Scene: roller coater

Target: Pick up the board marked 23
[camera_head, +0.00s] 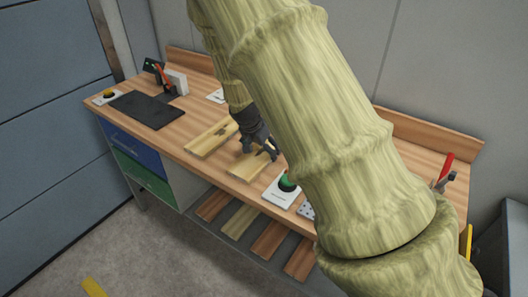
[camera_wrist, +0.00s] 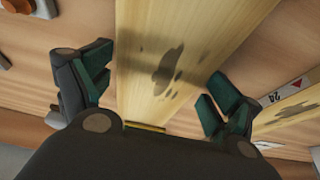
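A pale wooden board (camera_wrist: 190,50) with dark stains runs between the fingers of my gripper (camera_wrist: 158,84) in the wrist view. The fingers are open, one on each side of it, and hold nothing. No number shows on the visible part of this board. A second pale board (camera_wrist: 290,112) lies to the right, with a label reading 24 and a red triangle. In the head view my gripper (camera_head: 264,150) is low over the nearer right board (camera_head: 246,168). Another board (camera_head: 210,138) lies to its left. No 23 is readable in either view.
A green button on a white base (camera_head: 280,191) stands close to the right of the boards. A black mat (camera_head: 148,109) lies at the bench's left. More planks (camera_head: 240,221) rest on a lower shelf. My arm hides much of the bench's right half.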

